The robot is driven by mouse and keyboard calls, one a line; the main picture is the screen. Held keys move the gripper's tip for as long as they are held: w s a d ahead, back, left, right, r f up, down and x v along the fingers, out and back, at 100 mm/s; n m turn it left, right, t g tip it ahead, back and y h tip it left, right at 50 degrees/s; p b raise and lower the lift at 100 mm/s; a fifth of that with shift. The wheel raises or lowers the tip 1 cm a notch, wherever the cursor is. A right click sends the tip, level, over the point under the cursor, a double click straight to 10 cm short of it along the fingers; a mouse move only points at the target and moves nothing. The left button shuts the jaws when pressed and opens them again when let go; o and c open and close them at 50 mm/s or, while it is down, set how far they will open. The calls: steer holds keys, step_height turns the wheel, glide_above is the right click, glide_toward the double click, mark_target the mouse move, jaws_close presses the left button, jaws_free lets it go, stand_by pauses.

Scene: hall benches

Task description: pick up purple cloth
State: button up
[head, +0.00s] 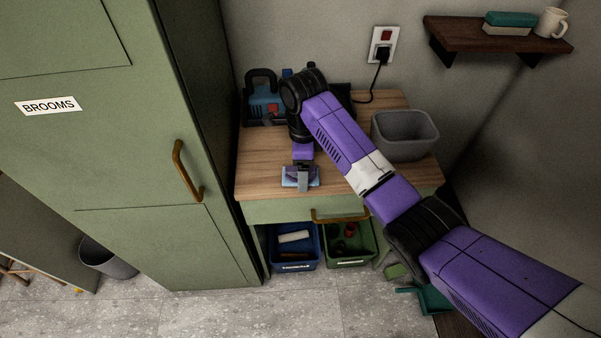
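A small folded cloth (289,181), pale blue to lavender with a darker purple lower edge, lies near the front edge of the wooden bench top. My gripper (303,184) points down directly over it, and its grey finger hides the middle of the cloth. The gripper looks very close to the cloth or touching it. I cannot tell whether the fingers are open or shut on it.
A grey bin (404,136) stands on the bench's right side. A tall green cabinet (120,150) borders the left. A blue crate (294,248) and green crate (349,245) sit below. A shelf (462,34) hangs right.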

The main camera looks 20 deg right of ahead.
steer(key=shift+f, duration=0.45)
steer(key=c, duration=1.6)
steer(key=shift+r, duration=0.8)
steer(key=shift+r+p, duration=3.8)
steer(key=shift+r, duration=5.4)
